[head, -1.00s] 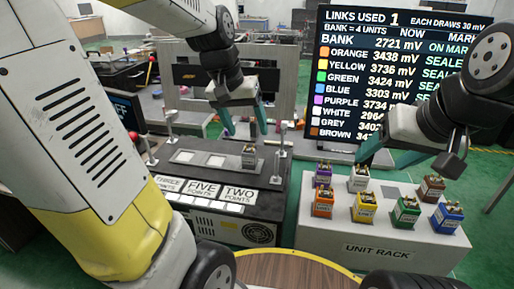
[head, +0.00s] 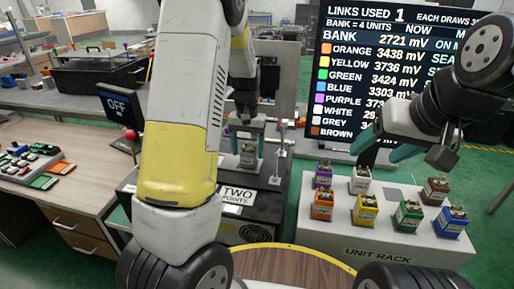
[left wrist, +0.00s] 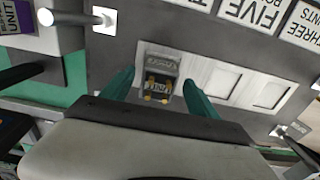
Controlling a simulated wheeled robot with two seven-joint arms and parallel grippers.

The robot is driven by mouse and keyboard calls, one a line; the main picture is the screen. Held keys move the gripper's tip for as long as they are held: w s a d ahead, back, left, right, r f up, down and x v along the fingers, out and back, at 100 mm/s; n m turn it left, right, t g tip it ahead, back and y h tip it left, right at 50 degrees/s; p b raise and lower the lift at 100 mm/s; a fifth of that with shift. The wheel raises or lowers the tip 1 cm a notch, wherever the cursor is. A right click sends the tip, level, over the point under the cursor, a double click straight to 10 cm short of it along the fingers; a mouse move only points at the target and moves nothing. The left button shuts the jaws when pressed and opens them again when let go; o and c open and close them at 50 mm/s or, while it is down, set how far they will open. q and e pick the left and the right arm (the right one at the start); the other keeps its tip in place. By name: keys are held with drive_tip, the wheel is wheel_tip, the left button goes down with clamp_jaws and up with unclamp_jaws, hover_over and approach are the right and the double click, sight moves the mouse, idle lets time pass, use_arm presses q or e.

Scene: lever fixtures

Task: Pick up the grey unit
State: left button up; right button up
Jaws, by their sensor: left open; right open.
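The grey unit (head: 248,157) stands upright in an end slot of the pale tray on the black bench fixture (head: 258,202). In the left wrist view the grey unit (left wrist: 160,77) sits between my teal fingers, with two brass terminals on top. My left gripper (head: 247,143) is open and points down over the unit, one finger on each side. In the left wrist view my left gripper (left wrist: 160,92) shows gaps between its fingers and the unit. My right gripper (head: 385,147) is open and empty above the back of the unit rack.
The white unit rack (head: 325,238) at right holds purple, white, orange, yellow, green, blue and brown units, with a bare dark slot. Thin posts (head: 279,165) stand at the fixture's corner. Two tray slots (left wrist: 221,83) beside the grey unit are empty. A screen (head: 400,50) stands behind.

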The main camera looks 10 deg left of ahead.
sight(249, 149)
use_arm(q)
wheel_tip(249, 149, down, 3)
drive_tip(key=shift+f, duration=0.2)
drive_tip(key=shift+d, duration=0.1)
drive_tip(key=shift+c, duration=0.2)
drive_tip(key=c, duration=1.4)
clamp_jaws()
drive_tip(key=shift+w+r, duration=0.1)
drive_tip(key=shift+r, duration=0.05)
